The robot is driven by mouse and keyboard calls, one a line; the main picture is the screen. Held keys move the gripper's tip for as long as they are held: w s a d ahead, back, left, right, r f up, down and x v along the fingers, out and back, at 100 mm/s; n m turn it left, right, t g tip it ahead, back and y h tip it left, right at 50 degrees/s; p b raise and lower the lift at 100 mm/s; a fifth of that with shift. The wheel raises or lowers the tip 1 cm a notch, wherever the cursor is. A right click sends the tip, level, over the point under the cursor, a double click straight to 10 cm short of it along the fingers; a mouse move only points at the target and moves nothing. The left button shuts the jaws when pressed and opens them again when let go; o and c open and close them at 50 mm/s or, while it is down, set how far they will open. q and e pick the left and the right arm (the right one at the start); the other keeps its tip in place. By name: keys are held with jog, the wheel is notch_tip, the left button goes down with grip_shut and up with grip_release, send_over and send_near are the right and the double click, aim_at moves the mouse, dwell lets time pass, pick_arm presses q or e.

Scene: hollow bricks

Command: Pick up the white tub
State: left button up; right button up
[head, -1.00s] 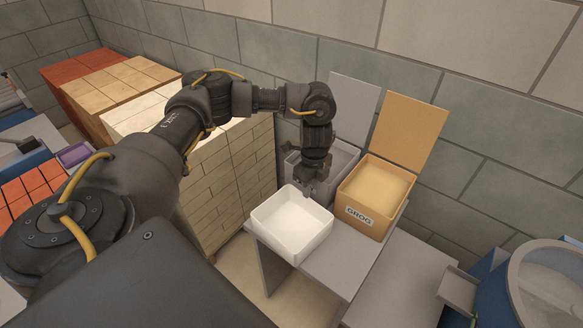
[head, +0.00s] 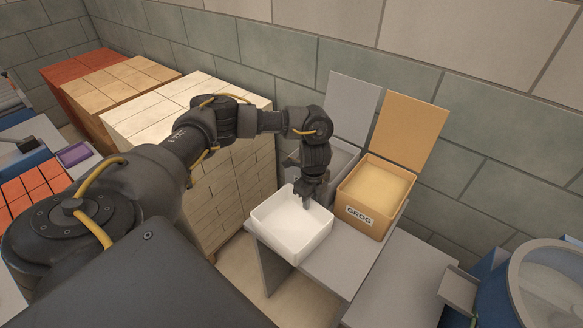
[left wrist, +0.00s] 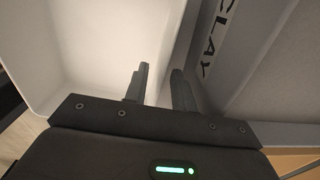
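The white tub (head: 291,236) is an open, empty square box standing upright on the grey bench. My left gripper (head: 307,203) points down at its far right wall, with a fingertip showing against the inside of the tub. In the left wrist view the tub (left wrist: 95,45) fills the left side. The two fingers of my left gripper (left wrist: 160,85) stand apart with a gap between them, near the tub's wall. One finger is over the tub's inside and the other is by the wall's outer side; I cannot tell if either touches it. My right gripper is not in view.
A grey bin (head: 340,160) with a raised lid stands just behind the tub, and an orange GROG bin (head: 362,215) stands to its right. Stacked pale bricks (head: 225,185) stand to the left. A grey bench top (head: 345,262) shows in front. A blue drum (head: 490,290) is at the right.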

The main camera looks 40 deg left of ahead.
pick_arm(q)
grip_shut()
dwell(1.2)
